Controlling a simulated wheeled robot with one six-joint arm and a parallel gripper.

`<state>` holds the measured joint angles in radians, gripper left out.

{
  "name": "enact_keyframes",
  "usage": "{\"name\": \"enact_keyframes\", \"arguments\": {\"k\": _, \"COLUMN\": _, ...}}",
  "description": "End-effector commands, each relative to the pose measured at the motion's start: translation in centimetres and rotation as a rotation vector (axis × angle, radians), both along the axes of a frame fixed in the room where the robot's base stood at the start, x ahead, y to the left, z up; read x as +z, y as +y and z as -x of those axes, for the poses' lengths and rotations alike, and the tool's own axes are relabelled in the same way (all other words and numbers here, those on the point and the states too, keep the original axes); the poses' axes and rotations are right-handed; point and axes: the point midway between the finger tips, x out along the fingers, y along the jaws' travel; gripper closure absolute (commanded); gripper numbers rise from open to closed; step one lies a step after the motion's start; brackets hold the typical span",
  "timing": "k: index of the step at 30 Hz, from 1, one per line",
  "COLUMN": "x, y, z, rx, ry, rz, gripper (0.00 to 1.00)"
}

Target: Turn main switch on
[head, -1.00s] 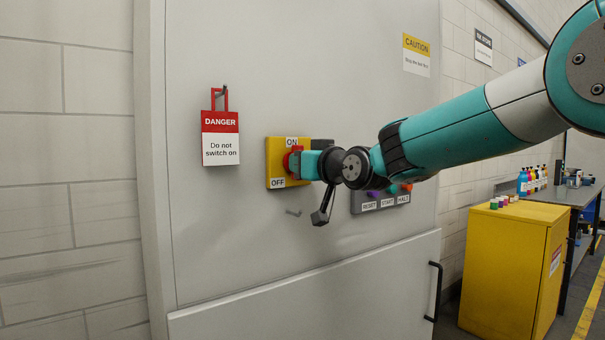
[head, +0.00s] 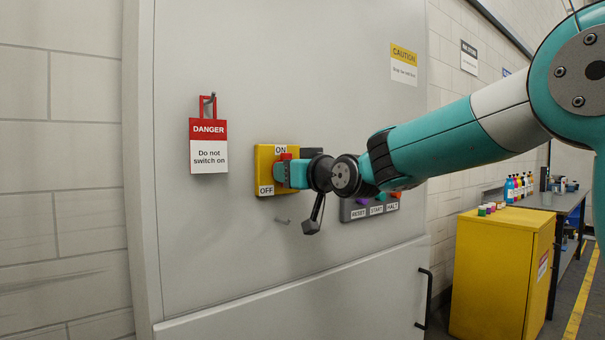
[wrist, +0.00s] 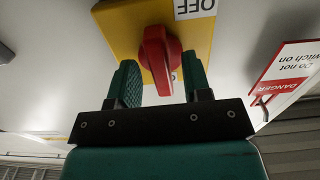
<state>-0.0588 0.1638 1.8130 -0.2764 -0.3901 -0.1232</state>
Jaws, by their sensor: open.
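The main switch is a yellow box (head: 264,162) on the grey cabinet, with ON at its top and OFF at its lower left. Its red knob (head: 286,156) shows just above my gripper and is partly hidden by it. In the wrist view, seen upside down, the red knob (wrist: 156,52) has its narrow grip lying roughly along the picture's vertical, its lower end between my fingers. My gripper (wrist: 162,78) is open, one finger on each side with gaps to the knob. It also shows in the head view (head: 282,174), in front of the box.
A red and white danger tag (head: 209,146) hangs on a hook left of the switch. A panel (head: 370,207) with RESET, START and HALT buttons is to the right, partly behind my gripper. A yellow cabinet (head: 495,265) and a workbench stand farther right.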

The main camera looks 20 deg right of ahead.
Motion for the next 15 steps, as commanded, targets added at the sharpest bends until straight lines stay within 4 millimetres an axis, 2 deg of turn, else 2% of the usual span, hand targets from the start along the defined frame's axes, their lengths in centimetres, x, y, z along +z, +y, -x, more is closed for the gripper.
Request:
{"name": "enact_keyframes", "arguments": {"k": 5, "x": -0.1, "y": -0.7, "z": 2.1, "rx": -0.002, "ry": -0.004, "rz": 0.000, "gripper": 0.55}}
{"name": "enact_keyframes", "arguments": {"k": 15, "x": -0.2, "y": -3.5, "z": 10.2, "rx": -0.006, "ry": -0.003, "rz": 0.000, "gripper": 0.55}}
